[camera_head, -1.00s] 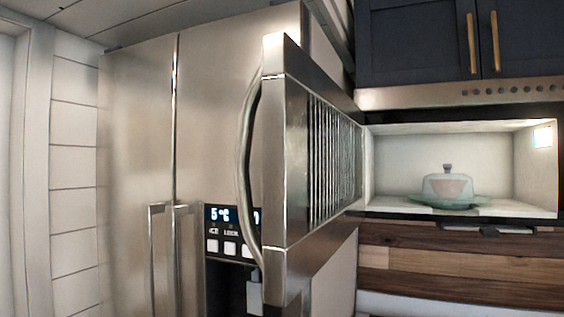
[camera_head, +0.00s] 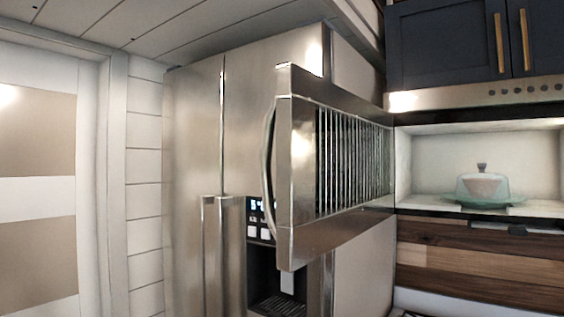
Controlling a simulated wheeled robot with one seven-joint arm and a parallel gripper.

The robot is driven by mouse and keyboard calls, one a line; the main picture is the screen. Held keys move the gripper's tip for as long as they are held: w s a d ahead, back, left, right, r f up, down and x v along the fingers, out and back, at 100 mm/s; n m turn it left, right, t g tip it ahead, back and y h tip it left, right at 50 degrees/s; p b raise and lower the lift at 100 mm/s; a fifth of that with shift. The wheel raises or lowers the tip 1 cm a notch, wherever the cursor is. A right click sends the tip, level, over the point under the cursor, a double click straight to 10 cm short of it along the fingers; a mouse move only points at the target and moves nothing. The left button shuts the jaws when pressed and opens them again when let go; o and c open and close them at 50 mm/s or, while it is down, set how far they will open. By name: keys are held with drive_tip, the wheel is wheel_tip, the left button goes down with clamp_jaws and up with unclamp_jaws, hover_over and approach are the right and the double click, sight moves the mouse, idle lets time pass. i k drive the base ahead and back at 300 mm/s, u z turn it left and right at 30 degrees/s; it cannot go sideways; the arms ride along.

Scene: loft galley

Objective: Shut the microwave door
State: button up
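The microwave door (camera_head: 300,165) stands wide open, swung out toward me from the left side of the microwave. It is steel with a dark slatted window, and its curved handle (camera_head: 268,165) is on the near left edge. The lit microwave cavity (camera_head: 435,158) is open at the right, cut by the picture's right edge. Inside it sits a domed glass dish (camera_head: 483,188) with a dark knob on a glass turntable. My gripper is not in view, and nothing is seen touching the door.
A steel fridge (camera_head: 193,150) with two upright handles and a water dispenser (camera_head: 278,285) stands behind and left of the door. Dark blue cabinets (camera_head: 450,45) hang above the microwave. A wooden backsplash (camera_head: 480,262) lies below it. A panelled white door (camera_head: 40,190) is at far left.

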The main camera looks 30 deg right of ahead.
sight(344, 166)
drive_tip(key=u, duration=0.05)
drive_tip(key=i, duration=1.15)
drive_tip(key=z, duration=3.2)
drive_tip(key=k, duration=0.9)
drive_tip(key=u, duration=0.95)
